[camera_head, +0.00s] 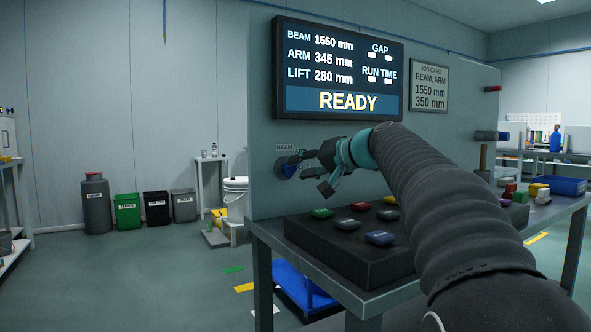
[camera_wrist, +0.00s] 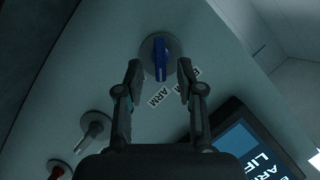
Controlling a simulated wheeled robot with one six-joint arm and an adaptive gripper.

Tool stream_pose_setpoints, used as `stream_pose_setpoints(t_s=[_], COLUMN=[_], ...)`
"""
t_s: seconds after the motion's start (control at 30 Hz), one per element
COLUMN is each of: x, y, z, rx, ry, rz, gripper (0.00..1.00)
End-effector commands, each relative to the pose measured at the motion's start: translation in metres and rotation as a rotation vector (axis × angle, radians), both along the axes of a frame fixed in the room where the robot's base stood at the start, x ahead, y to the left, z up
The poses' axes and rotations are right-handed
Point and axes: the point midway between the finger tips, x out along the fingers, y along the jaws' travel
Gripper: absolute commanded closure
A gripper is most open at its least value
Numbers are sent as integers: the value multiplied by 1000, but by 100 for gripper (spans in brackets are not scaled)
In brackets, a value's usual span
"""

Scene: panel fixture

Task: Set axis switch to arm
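The axis switch is a blue knob on a round grey plate on the upright panel. It shows in the wrist view (camera_wrist: 160,56) and, partly covered by my gripper, in the head view (camera_head: 289,168). Its blue bar stands nearly upright in the wrist view. An ARM label (camera_wrist: 158,97) lies just below it there, and another label is partly hidden by the right finger. My gripper (camera_wrist: 159,72) is open, one finger each side of the knob's lower end, with visible gaps. I cannot tell which label the knob points to.
The display (camera_head: 338,70) reads ARM 345 mm and READY. The job card (camera_head: 429,86) gives arm 350 mm. A dark button box (camera_head: 345,255) sits on the table below my arm.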

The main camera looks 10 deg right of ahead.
Motion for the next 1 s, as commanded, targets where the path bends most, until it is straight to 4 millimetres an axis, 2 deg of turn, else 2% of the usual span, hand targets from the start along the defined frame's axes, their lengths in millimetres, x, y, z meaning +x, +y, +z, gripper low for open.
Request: stream_pose_setpoints(t_s=[0.2,0.43,0.6,1.0], x=[-36,-62,-69,-70], y=[-26,-43,-47,-48], z=[13,22,24,24], rx=[-1,0,1,1], ry=[-2,-1,-1,-1], rz=[-3,-1,0,0], gripper=[62,62,62,62])
